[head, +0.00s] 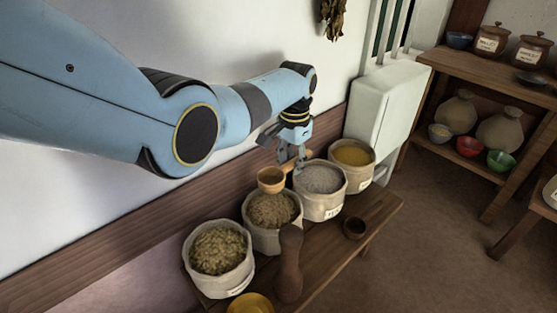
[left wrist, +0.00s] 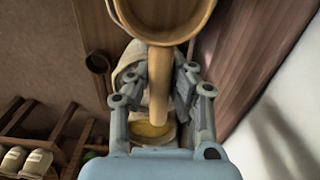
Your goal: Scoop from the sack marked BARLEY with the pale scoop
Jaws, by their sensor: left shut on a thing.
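My left gripper (head: 297,160) is shut on the handle of the pale wooden scoop (head: 271,181). In the left wrist view the gripper (left wrist: 158,90) has its fingers on both sides of the scoop's handle (left wrist: 159,75). The scoop's round bowl shows above the back rim of the sack of brown grain (head: 272,212); I cannot tell its exact height or whether it holds anything. Beside it stand a sack of greenish-yellow grain (head: 219,250), a sack of grey meal (head: 320,179) and a sack of yellow grain (head: 352,154). Their labels are too small to read.
The sacks stand on a wooden bench (head: 375,218) against the wall. A brown pestle-like object (head: 289,265), a yellow dish (head: 250,304) and a small dark cup (head: 354,228) are in front of them. Shelves (head: 470,78) with jars and bowls stand at right.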

